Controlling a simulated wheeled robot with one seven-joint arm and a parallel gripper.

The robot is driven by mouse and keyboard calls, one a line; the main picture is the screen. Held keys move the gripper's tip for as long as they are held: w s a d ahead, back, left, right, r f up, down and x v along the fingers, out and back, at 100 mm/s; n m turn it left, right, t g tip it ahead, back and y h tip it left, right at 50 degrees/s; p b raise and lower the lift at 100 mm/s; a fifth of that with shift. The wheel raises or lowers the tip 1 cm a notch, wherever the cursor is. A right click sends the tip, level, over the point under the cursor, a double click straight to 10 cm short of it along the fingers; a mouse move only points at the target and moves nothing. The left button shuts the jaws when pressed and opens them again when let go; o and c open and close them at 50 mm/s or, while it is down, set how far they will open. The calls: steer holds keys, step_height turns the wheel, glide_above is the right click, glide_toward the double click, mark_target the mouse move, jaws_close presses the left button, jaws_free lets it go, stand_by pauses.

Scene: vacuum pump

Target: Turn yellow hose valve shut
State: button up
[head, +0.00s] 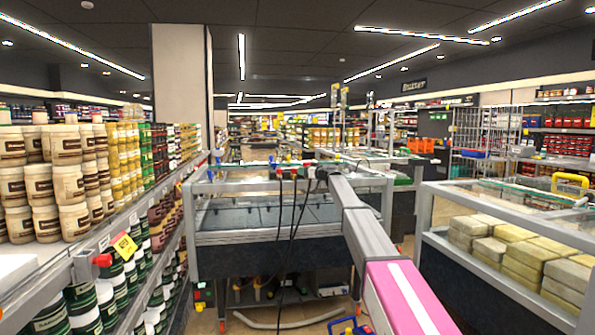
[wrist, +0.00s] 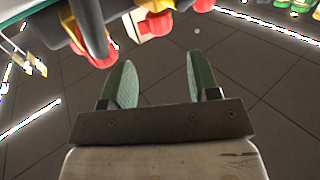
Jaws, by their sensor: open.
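A row of small coloured valve parts (head: 290,162) sits along the top rail of the pump frame, with black hoses (head: 296,200) hanging below. In the wrist view, a yellow part (wrist: 155,5) shows at the top edge, next to red knobs (wrist: 158,24). I cannot tell for sure whether it is the yellow hose valve. My gripper (wrist: 158,75) is open, with two green fingers apart and nothing between them. The yellow and red parts lie beyond the fingertips. In the head view, my arm reaches to the rail and my fingers cannot be made out.
A grey pipe (wrist: 92,30) and another red knob (wrist: 104,58) are close to the left finger. A shelf of jars (head: 65,185) runs along the left. A case of pale blocks (head: 520,255) stands at the right.

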mark_target(294, 170)
steer(key=x, duration=0.7)
steer(key=shift+w+a, duration=0.25)
steer(key=shift+a, duration=0.05)
steer(key=shift+s, duration=0.1)
steer(key=c, duration=0.9)
